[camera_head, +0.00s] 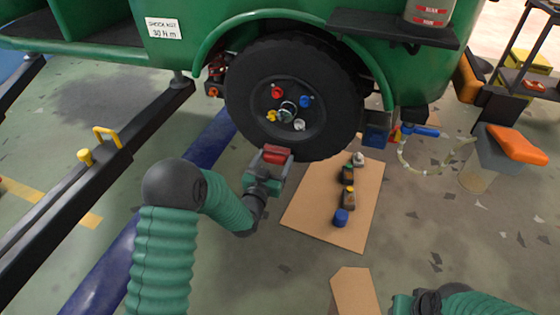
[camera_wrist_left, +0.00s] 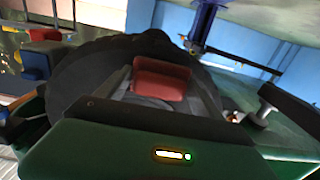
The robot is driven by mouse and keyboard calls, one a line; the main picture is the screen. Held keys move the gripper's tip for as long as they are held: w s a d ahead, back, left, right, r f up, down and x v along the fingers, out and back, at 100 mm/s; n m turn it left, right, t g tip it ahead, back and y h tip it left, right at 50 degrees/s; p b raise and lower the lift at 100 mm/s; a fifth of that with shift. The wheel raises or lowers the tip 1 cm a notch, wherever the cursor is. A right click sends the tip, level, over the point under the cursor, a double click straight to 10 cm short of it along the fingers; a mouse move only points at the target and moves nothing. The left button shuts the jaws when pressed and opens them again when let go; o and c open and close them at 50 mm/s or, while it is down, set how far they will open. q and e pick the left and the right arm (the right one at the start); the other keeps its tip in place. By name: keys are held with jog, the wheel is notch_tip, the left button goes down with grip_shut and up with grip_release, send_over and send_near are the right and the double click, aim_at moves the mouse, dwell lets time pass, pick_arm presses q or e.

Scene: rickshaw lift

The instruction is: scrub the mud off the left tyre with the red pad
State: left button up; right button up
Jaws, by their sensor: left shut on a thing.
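The left tyre (camera_head: 342,112) is black and sits under the green wheel arch, with coloured nuts around its hub (camera_head: 288,109). It also shows in the left wrist view (camera_wrist_left: 85,75). I cannot make out clear mud on it. My left gripper (camera_head: 275,158) is shut on the red pad (camera_head: 275,153) at the lower edge of the tyre. The pad shows between the fingers in the left wrist view (camera_wrist_left: 161,78); I cannot tell whether it touches the tread. Part of my right gripper (camera_head: 412,303) shows at the bottom right; its fingers are not clear.
A cardboard sheet (camera_head: 310,212) with several small parts lies below the tyre. A grey bucket (camera_head: 480,172) with an orange cloth (camera_head: 516,145) stands at right. A dark rail (camera_head: 60,200) and a blue tube (camera_head: 112,262) run along the left. A dark shelf (camera_head: 392,31) juts out above.

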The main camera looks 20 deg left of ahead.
pick_arm(q)
jog(key=shift+w+a+r, duration=0.1)
jog(key=shift+a+r, duration=0.1)
jog(key=shift+a, duration=0.75)
jog(key=shift+o, duration=0.2)
jog(key=shift+w+d+f, duration=0.1)
jog(key=shift+d+f, duration=0.05)
jog(key=shift+d, duration=1)
jog(key=shift+d+f, duration=0.1)
jog(key=shift+d, duration=1)
jog(key=shift+s+a+f+p, duration=0.1)
jog(key=shift+s+a+p, duration=0.1)
jog(key=shift+s, duration=1.3)
jog(key=shift+s+a+p, duration=0.1)
jog(key=shift+s+a, duration=0.05)
jog(key=shift+s, duration=1.35)
jog(key=shift+c, duration=0.2)
jog(key=shift+s, duration=1.5)
